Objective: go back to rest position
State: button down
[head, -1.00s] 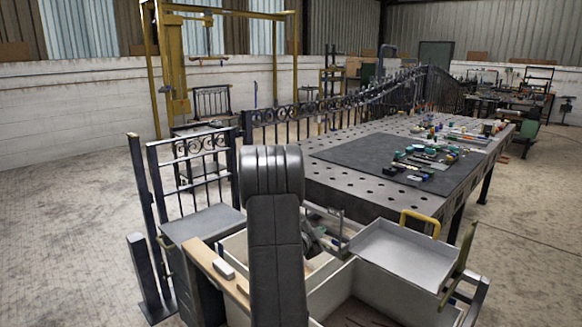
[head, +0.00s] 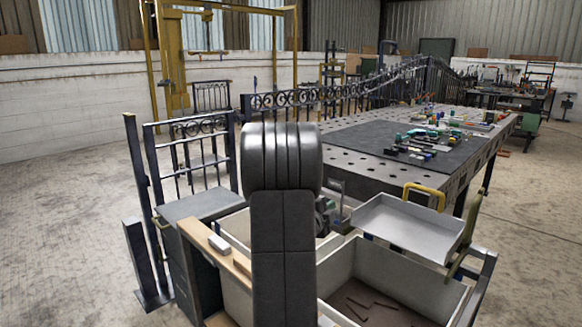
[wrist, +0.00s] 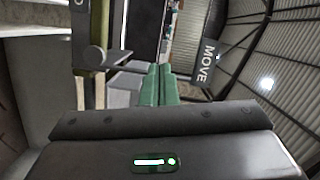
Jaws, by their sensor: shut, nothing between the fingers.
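My gripper (wrist: 157,86) shows in the wrist view as two green fingers side by side, shut with nothing between them. A dark grey housing with a small lit green indicator fills the bottom of that view. In the head view my folded black arm stands upright in the centre. My gripper cannot be made out there, and the arm hides part of the table's near side.
A perforated steel table (head: 352,178) with tools on a dark mat (head: 365,137) stands behind and right. A shallow grey tray (head: 410,226) and open bin (head: 375,300) are close at right. A dark metal gate panel (head: 190,150) stands left. Floor (head: 70,220) at far left is clear.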

jog(key=shift+s+d+f+m+b, duration=0.15)
jog(key=shift+s+d+m+b, duration=0.25)
jog(key=shift+m+b, duration=0.45)
jog(key=shift+s+n, duration=0.1)
jog(key=shift+n, duration=0.15)
